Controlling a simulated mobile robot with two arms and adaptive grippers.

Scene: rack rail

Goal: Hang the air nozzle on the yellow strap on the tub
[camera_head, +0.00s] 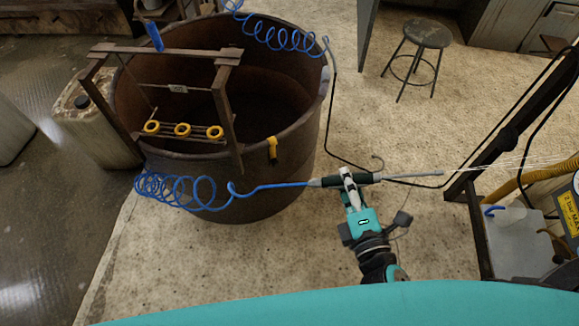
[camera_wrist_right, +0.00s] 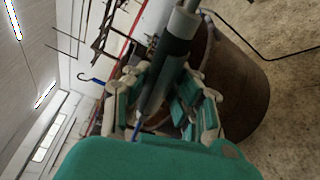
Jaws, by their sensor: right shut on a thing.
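The air nozzle (camera_head: 332,182) has a dark green handle, a long grey tube pointing right and a coiled blue hose on its left end. A thin curved hook rises over the handle. My right gripper (camera_head: 347,180) is shut on the handle, out in front and right of the tub (camera_head: 262,195). In the right wrist view the nozzle (camera_wrist_right: 172,55) lies between the fingers. The yellow strap (camera_head: 272,148) hangs over the tub's near right rim, apart from the nozzle, to its upper left. My left gripper is not in view.
A wooden frame (camera_head: 165,54) with several yellow rings spans the tub. The blue hose (camera_head: 185,190) coils along the tub's front. A stool (camera_head: 427,34) stands behind. A dark post, a canister (camera_head: 512,235) and a yellow hose are at right. The floor between is clear.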

